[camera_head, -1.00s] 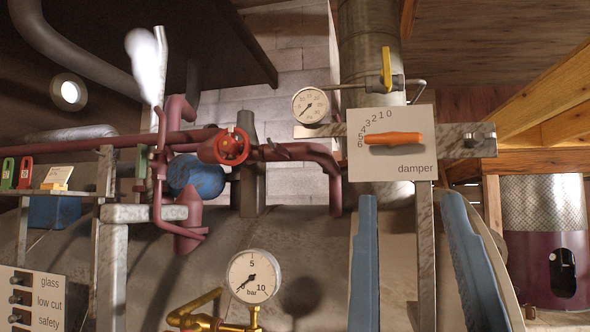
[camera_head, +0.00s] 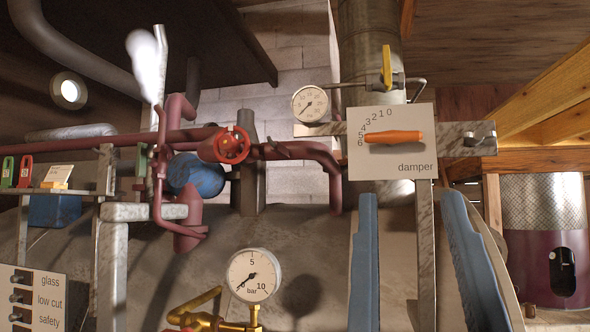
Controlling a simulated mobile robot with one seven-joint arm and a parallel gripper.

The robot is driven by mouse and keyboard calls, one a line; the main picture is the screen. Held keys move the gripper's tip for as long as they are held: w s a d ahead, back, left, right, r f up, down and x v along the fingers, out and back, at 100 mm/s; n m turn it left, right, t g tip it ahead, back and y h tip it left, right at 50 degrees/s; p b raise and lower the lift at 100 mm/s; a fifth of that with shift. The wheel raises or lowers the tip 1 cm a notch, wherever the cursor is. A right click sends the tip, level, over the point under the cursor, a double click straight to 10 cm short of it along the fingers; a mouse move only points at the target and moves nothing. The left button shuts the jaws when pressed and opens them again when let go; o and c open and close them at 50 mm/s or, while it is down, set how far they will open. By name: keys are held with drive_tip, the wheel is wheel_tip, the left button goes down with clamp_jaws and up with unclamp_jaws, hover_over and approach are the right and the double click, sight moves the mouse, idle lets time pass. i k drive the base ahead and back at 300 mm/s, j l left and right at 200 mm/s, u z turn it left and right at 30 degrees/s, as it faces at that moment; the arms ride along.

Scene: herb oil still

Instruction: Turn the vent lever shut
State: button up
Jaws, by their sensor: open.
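No lever carries a readable "vent" label. A yellow lever (camera_head: 387,67) stands upright on a small valve on the thin pipe at the top, right of the small round gauge. A small grey-green handle (camera_head: 141,161) stands upright beside a thin maroon pipe at left, under a white plume (camera_head: 143,65). I cannot tell which is the vent lever. My gripper (camera_head: 410,196) shows as two blue-padded fingers pointing up at lower centre right. It is open with nothing gripped, below the damper plate in the picture and apart from both levers.
The damper plate (camera_head: 365,168) with its orange handle (camera_head: 393,137) lies in the picture between my fingers and the yellow lever. A red handwheel (camera_head: 232,145) sits on maroon pipes at left. A pressure gauge (camera_head: 253,276) and brass fittings (camera_head: 200,315) are lower centre.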

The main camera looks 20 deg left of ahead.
sight(143, 160)
drive_tip(key=u, duration=1.2)
